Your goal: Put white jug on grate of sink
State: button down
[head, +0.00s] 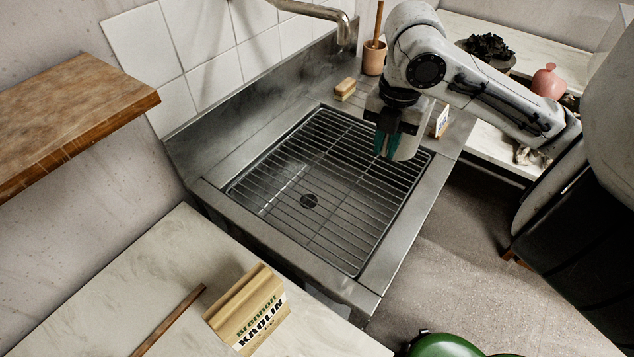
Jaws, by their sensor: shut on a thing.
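The white jug (407,149) shows as a pale, partly hidden shape at my gripper (386,146). My gripper points down with its teal fingers shut on the jug, and the fingers and wrist cover much of it. The jug appears over the far right end of the grate (322,190); I cannot tell whether it touches the bars. The grate is a rack of metal bars across the basin of the steel sink (236,222), and its middle and near part are bare.
A brush block (345,88), a pinkish cup (374,58) with a wooden handle and a small labelled box (440,121) stand on the sink's far ledge. A faucet (318,12) reaches over the back. A kaolin bag (247,309) stands on the near counter. A wooden shelf (75,115) juts in at left.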

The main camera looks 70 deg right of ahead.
jog(key=shift+w+a+f+p, duration=0.15)
jog(key=shift+w+f+p, duration=0.1)
jog(key=shift+w+f, duration=2)
jog(key=shift+w+a+f+p, duration=0.15)
jog(key=shift+w+f+p, duration=0.1)
jog(key=shift+w+f, duration=2)
jog(key=shift+w+a+f+p, duration=0.15)
jog(key=shift+w+f+p, duration=0.1)
jog(key=shift+w+f, duration=2)
jog(key=shift+w, duration=0.15)
jog(key=c, duration=1.1)
grip_release()
jog(key=shift+r, duration=0.1)
notch_tip(320, 180, up, 12)
jog(key=shift+b, duration=0.3)
jog(key=shift+r, duration=0.1)
